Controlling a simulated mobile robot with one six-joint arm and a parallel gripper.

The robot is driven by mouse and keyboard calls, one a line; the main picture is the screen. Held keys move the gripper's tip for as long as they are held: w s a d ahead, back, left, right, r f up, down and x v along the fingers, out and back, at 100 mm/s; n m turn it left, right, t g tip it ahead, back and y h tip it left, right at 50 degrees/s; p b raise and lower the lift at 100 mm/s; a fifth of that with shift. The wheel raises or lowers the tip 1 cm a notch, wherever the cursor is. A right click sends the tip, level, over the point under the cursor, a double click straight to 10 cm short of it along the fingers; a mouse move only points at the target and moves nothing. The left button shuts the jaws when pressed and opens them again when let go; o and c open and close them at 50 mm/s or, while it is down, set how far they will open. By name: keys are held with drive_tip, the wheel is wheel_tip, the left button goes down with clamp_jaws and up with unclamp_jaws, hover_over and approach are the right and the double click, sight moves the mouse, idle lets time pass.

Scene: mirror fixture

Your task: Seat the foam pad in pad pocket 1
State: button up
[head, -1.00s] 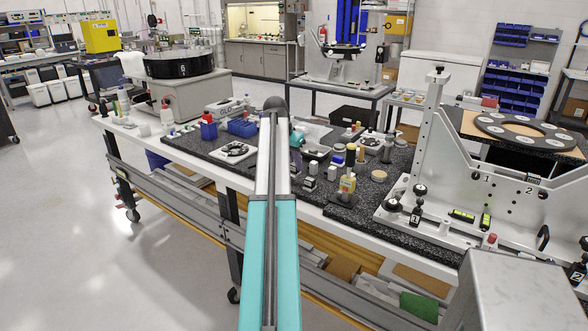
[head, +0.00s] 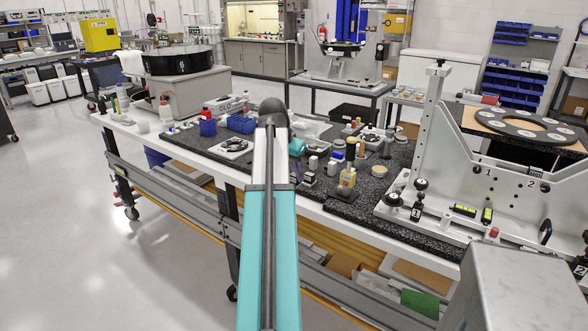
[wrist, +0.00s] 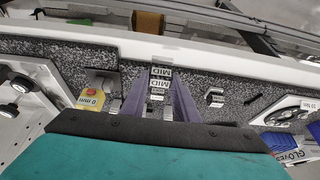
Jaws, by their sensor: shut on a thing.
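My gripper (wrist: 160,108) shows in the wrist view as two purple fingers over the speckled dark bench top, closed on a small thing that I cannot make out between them. In the head view the gripper (head: 297,172) is mostly hidden behind my arm, above the middle of the bench. No foam pad can be told apart in either view. The upright white fixture (head: 455,160) stands at the right, well apart from my gripper. Its face carries the marks 1 (head: 488,172) and 2 (head: 530,184), with dark round spots beside them.
Small blocks labelled MID (wrist: 160,78) lie beyond the fingertips. A grey box (head: 520,285) fills the lower right. The floor at left is clear.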

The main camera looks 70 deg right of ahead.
sight(294, 177)
drive_tip(key=shift+s+a+r, duration=0.1)
drive_tip(key=shift+s+a, duration=0.2)
drive_tip(key=shift+a, duration=0.5)
drive_tip(key=shift+s+a+r, duration=0.1)
drive_tip(key=shift+s+a, duration=0.2)
drive_tip(key=shift+a, duration=0.45)
drive_tip(key=shift+w, duration=0.1)
drive_tip(key=w+a+f+n+t+y, duration=0.15)
drive_tip(key=w+a+n, duration=0.35)
drive_tip(key=w+a, duration=0.9)
drive_tip(key=w+a+f+n+t+h, duration=0.15)
drive_tip(key=w+a+n, duration=0.55)
drive_tip(key=w, duration=1.1)
drive_tip(key=w+a+n+t+y, duration=0.1)
drive_tip(key=w+a+n, duration=0.2)
drive_tip(key=a, duration=1.1)
drive_tip(key=w+a+f+n+t+y, duration=0.1)
drive_tip(key=w+a, duration=0.4)
drive_tip(key=a, duration=0.9)
drive_tip(key=w+a+f+n+y, duration=0.1)
drive_tip(key=w+a+n, duration=0.4)
drive_tip(key=a, duration=0.9)
drive_tip(key=shift+a+f+t+y, duration=0.15)
drive_tip(key=shift+a+t+y, duration=0.2)
drive_tip(key=shift+y, duration=0.35)
